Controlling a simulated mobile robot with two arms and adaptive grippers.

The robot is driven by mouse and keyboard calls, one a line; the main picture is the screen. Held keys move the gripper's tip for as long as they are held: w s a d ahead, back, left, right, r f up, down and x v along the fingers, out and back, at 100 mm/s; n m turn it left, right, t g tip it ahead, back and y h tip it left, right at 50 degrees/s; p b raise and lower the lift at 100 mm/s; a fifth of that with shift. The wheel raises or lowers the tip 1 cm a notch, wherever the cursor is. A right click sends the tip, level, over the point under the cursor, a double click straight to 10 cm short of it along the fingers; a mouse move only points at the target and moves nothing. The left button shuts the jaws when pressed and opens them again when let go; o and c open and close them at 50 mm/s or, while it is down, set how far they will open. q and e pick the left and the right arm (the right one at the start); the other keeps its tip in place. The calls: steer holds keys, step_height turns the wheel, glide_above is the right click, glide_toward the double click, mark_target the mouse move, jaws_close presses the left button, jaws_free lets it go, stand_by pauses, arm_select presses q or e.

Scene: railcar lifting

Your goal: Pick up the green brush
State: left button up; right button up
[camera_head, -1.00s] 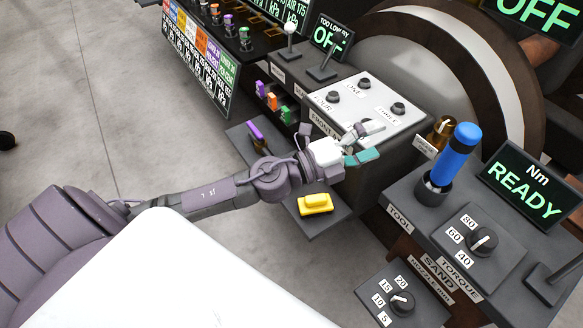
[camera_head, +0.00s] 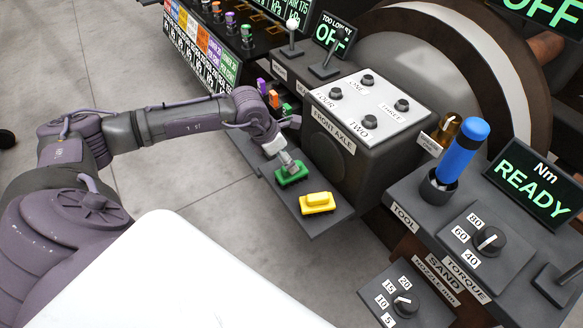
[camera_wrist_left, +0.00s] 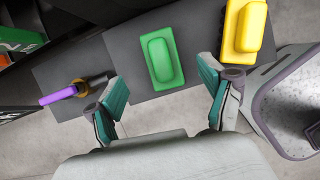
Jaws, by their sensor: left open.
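The green brush (camera_head: 291,174) lies on a dark grey shelf (camera_head: 322,222) in the head view, left of the yellow brush (camera_head: 317,203). My left gripper (camera_head: 288,163) is right above the green brush and hides part of it. In the left wrist view the green brush (camera_wrist_left: 161,58) lies ahead, between the lines of my two open teal-padded fingers (camera_wrist_left: 162,100). It appears beyond the fingertips, with nothing held. The yellow brush (camera_wrist_left: 244,30) is close by, beyond the right finger. My right gripper is not in view.
A purple-handled tool (camera_wrist_left: 65,93) lies on the shelf left of the left finger. The front axle box (camera_head: 380,130) with several knobs stands close behind the shelf. A blue-handled tool (camera_head: 460,150) stands in a holder at right. Open floor (camera_head: 190,200) lies in front.

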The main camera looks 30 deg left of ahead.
arm_select(q)
steer(key=b+x, duration=0.1)
steer(key=x, duration=0.6)
steer(key=shift+f, duration=0.25)
steer(key=shift+w+d+f+b, duration=0.15)
steer(key=shift+w+f+b, duration=0.15)
steer(key=shift+f, duration=0.2)
steer(key=c, duration=1.3)
steer(key=shift+r, duration=0.35)
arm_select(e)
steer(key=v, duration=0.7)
arm_select(q)
step_height(320, 180, up, 9)
steer(key=shift+r+p, duration=0.25)
steer(key=shift+p, duration=0.7)
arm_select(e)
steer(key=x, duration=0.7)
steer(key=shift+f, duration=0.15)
